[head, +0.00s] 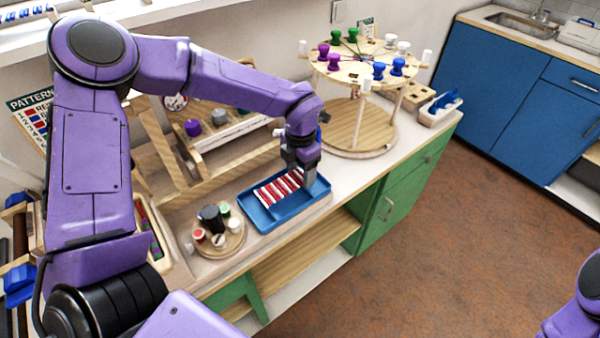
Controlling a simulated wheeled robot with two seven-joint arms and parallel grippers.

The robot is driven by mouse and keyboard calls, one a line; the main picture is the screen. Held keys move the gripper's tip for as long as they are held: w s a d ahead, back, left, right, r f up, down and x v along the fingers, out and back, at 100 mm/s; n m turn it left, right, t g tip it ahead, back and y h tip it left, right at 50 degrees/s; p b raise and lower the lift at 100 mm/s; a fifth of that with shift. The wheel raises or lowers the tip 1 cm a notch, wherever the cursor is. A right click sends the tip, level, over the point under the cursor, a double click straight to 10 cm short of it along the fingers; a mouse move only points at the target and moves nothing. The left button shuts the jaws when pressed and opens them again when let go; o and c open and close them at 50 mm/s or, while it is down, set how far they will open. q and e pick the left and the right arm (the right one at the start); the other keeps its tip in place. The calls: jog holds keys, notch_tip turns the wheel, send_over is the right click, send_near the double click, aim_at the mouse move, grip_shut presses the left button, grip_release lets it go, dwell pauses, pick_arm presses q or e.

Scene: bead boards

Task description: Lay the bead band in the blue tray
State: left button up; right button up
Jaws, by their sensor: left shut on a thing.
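The bead band, red and white striped (279,187), is at the blue tray (269,220), above or on its floor; I cannot tell whether it touches the floor. The tray sits on the counter near its front edge. My left gripper (308,181) points down over the tray's right part, at the band's right end, and is shut on the band. The fingertips are small and partly hidden. Of my right arm, only a purple part shows at the lower right edge; its gripper is out of view.
A round wooden board with spools (229,239) stands left of the tray. A round wooden stand with colored pegs (362,63) is behind it to the right. A wooden frame (178,178) stands at the back left. The floor (430,240) in front is clear.

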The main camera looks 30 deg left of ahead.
aim_at(299, 177)
pick_arm(q)
jog(key=shift+f, duration=0.8)
jog(key=shift+w+f, duration=0.15)
jog(key=shift+f, duration=0.2)
jog(key=shift+s+f, duration=0.2)
jog(key=shift+f, duration=0.05)
jog(key=o, duration=1)
jog(key=shift+s, duration=0.1)
jog(key=shift+s+f, duration=0.1)
jog(key=shift+f, duration=0.05)
